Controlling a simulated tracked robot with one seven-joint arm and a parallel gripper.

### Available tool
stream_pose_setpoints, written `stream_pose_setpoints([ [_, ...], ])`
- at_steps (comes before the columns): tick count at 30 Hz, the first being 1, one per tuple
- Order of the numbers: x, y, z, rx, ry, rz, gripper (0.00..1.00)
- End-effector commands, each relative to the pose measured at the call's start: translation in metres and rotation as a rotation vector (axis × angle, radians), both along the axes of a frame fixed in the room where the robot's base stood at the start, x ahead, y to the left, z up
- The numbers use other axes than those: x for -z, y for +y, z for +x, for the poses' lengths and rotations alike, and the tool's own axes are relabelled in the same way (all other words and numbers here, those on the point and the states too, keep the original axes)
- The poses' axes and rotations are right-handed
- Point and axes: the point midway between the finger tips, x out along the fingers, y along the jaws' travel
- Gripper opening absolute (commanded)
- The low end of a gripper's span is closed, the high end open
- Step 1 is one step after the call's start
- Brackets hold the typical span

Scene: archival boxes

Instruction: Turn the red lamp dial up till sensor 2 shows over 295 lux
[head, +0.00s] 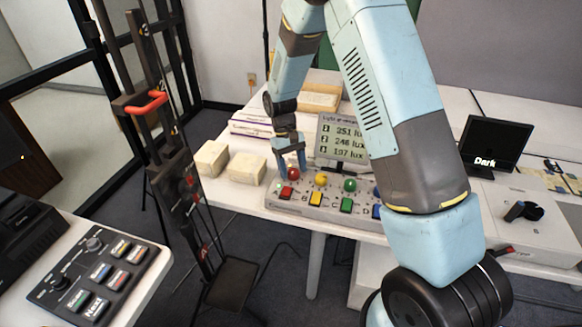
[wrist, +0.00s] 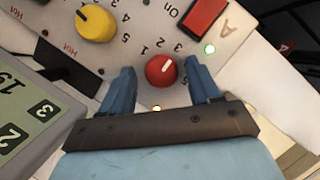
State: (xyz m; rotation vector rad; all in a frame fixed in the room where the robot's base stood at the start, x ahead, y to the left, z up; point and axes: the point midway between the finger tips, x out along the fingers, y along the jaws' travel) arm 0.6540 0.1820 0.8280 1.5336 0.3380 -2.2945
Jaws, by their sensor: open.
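The red dial (wrist: 160,70) sits on the light grey control panel (wrist: 240,50); it also shows in the head view (head: 293,173). Its white pointer mark faces the upper right in the wrist view. My gripper (wrist: 161,76) is open, with one blue finger on each side of the dial and small gaps visible. In the head view my gripper (head: 290,160) points down at the panel's left end. The light meter display (head: 342,139) reads about 251 lux for sensor 1, 246 for sensor 2 and 197 for sensor 3. The wrist view shows only part of the display (wrist: 30,120).
A yellow dial (wrist: 95,24) is beside the red one, and a red button (wrist: 205,17) is close by. Green (head: 350,185) and other dials continue rightward. White boxes (head: 246,169) stand left of the panel. A dark screen reading "Dark" (head: 492,147) stands at right.

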Motion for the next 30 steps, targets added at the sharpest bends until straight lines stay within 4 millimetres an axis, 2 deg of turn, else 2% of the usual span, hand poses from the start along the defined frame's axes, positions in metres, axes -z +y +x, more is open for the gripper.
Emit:
stream_pose_setpoints([
  [5, -0.003, 0.001, 0.001, -0.001, 0.0, 0.0, 0.62],
  [8, -0.012, 0.003, 0.005, -0.001, -0.003, 0.002, 0.62],
  [21, -0.088, 0.016, 0.035, 0.001, -0.002, 0.001, 0.62],
  [30, -0.122, 0.021, 0.048, 0.0, 0.0, 0.0, 0.62],
])
